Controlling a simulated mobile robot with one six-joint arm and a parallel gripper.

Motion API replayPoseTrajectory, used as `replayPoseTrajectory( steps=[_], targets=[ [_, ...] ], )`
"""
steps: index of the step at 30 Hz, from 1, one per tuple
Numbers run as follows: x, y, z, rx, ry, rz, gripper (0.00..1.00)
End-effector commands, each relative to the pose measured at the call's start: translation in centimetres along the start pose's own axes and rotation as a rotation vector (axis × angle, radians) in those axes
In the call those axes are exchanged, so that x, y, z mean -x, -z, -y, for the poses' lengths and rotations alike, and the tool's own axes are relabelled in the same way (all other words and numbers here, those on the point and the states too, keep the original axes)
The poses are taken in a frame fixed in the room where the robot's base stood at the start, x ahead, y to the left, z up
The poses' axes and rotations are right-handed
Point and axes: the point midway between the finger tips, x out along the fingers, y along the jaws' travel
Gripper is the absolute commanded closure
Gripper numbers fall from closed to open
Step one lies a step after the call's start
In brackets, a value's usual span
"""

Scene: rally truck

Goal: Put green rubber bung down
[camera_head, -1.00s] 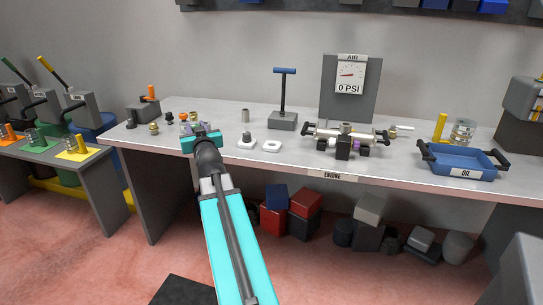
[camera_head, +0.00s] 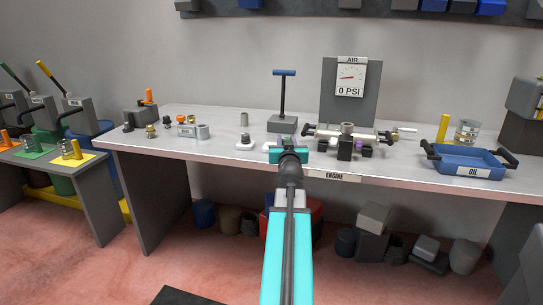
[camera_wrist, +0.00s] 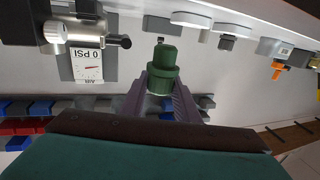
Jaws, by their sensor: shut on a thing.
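My gripper (camera_head: 288,145) is over the front middle of the engine bench, left of the metal manifold (camera_head: 347,136). In the wrist view my gripper (camera_wrist: 162,88) has its two purple-grey fingers shut on the green rubber bung (camera_wrist: 162,68), a stepped dark green cylinder. The wrist view is upside down. In the head view the bung is hidden behind my gripper. A white ring-shaped holder (camera_head: 268,146) is partly hidden by the gripper. Beside it a white base with a grey top (camera_head: 245,142) sits on the bench.
The blue oil tray (camera_head: 465,162) is at the bench's right. A blue T-handled pump (camera_head: 283,105) and the air gauge (camera_head: 350,78) stand behind. A small labelled tray (camera_head: 187,131) and small fittings (camera_head: 151,130) are at the left. Bare bench lies between these.

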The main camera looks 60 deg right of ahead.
Motion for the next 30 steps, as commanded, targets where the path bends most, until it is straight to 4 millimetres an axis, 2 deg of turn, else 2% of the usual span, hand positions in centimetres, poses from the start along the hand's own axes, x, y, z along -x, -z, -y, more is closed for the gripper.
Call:
replayPoseTrajectory(
  steps=[3,16,30],
  targets=[
    [0.0,-0.1,-0.5,0.000,-0.006,-0.001,1.00],
    [-0.6,0.0,-0.2,0.000,-0.005,0.000,1.00],
    [-5.7,-0.4,1.7,0.000,-0.004,0.001,1.00]
  ],
)
